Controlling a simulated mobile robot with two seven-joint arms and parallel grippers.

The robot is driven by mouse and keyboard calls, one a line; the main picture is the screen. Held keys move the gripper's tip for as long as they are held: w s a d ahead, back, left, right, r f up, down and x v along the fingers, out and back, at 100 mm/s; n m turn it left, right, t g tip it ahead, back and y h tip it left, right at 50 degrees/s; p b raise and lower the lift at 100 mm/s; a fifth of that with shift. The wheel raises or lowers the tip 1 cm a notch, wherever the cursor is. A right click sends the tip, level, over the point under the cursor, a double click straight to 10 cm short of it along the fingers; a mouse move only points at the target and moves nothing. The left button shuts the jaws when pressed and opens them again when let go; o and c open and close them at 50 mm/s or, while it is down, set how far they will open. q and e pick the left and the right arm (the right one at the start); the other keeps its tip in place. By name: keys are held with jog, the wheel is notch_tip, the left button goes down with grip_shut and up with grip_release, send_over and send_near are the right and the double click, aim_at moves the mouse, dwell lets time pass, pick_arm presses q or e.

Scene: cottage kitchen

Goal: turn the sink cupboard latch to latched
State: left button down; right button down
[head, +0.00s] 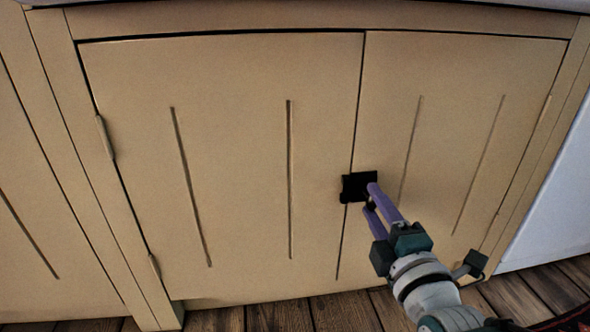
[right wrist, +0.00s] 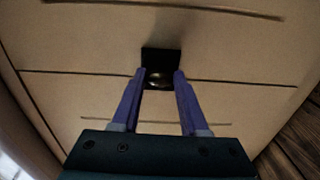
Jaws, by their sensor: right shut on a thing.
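The sink cupboard has two cream doors, a left door (head: 235,150) and a right door (head: 460,120), both closed with a thin seam between them. The black latch (head: 356,186) sits across that seam at about mid height. My right gripper (head: 371,196) reaches in from the lower right, its purple fingers at the latch. In the right wrist view the latch (right wrist: 160,58) shows between the fingertips (right wrist: 160,80), which are shut on its dark rounded knob (right wrist: 159,79). The fingers partly hide the latch in the head view, and I cannot tell its turn exactly. My left gripper is not in view.
Hinges (head: 105,137) show on the left door's outer edge. A wooden floor (head: 300,315) runs along the bottom. A white surface (head: 555,200) stands at the right. The space in front of the left door is clear.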

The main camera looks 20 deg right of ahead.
jog(key=shift+n, duration=0.3)
jog(key=shift+c, duration=2.1)
grip_release()
jog(key=shift+s, duration=0.1)
jog(key=shift+s+a+r+p, duration=0.1)
jog(key=shift+s+p, duration=0.25)
jog(key=shift+p, duration=0.05)
jog(key=p+v, duration=0.3)
jog(key=v, duration=0.6)
